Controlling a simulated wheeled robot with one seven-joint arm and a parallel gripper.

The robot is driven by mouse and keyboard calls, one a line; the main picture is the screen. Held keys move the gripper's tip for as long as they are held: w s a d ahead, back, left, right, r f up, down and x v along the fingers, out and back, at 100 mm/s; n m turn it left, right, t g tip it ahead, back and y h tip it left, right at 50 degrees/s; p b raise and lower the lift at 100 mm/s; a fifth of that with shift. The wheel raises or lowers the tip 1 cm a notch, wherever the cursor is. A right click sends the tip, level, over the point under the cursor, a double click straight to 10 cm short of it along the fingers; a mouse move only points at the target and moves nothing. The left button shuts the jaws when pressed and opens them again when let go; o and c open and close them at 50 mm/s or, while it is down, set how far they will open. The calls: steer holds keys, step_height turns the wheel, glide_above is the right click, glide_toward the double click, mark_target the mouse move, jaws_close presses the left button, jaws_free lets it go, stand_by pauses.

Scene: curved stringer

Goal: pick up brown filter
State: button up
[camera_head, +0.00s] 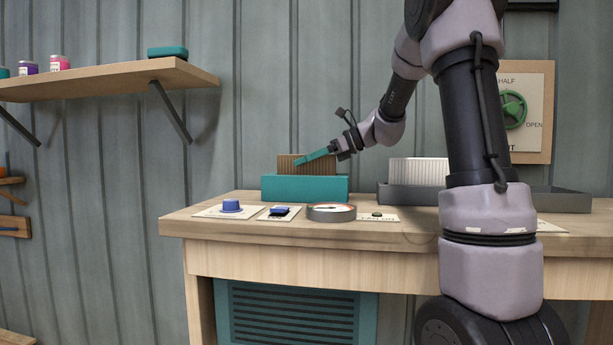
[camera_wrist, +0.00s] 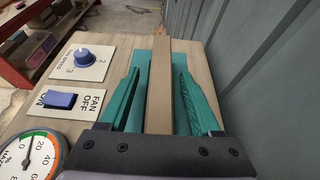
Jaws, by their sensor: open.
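The brown filter (camera_head: 291,164) stands upright in a teal holder (camera_head: 305,188) on the wooden workbench, its pleated top part showing above the holder. My gripper (camera_head: 299,161) reaches in from the right, with its teal fingers at the filter's upper part. In the wrist view the filter (camera_wrist: 159,85) runs as a narrow brown edge between the two open fingers of my gripper (camera_wrist: 156,85). The filter's lower part is hidden inside the holder.
A white pleated filter (camera_head: 418,171) stands in a grey tray (camera_head: 410,196) to the right. A blue knob (camera_head: 232,206), a blue fan switch (camera_head: 279,211) and a round gauge (camera_head: 331,212) lie along the bench front. The wall (camera_head: 270,90) is close behind.

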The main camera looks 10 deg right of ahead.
jaws_close()
steer(key=shift+r, duration=0.15)
